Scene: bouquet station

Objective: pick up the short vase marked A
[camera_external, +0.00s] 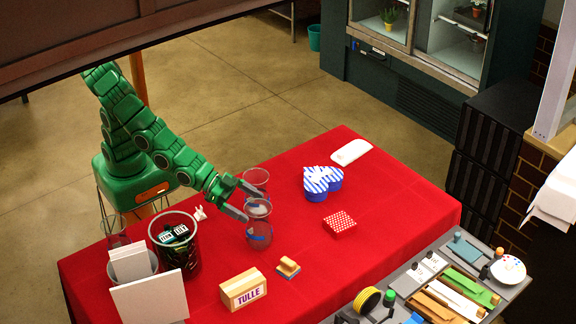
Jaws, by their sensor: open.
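Two clear glass vases stand on the red-covered table near my gripper. The front vase (260,236) is rounded with a narrower neck and shows some blue low down. The back vase (262,178) stands just behind it and is partly hidden by my gripper and the front vase. I cannot read a mark A on either one. My gripper (251,205) is open, with its fingers pointing right at the front vase's upper left side. One finger is toward the back vase and one toward the viewer. I cannot tell whether either finger touches glass.
A dark bucket (187,262), white cards (150,299), a TULLE box (243,290) and a wooden-handled block (288,268) stand around the front left. A red dotted box (340,224) and a blue-striped heart box (318,182) are to the right.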

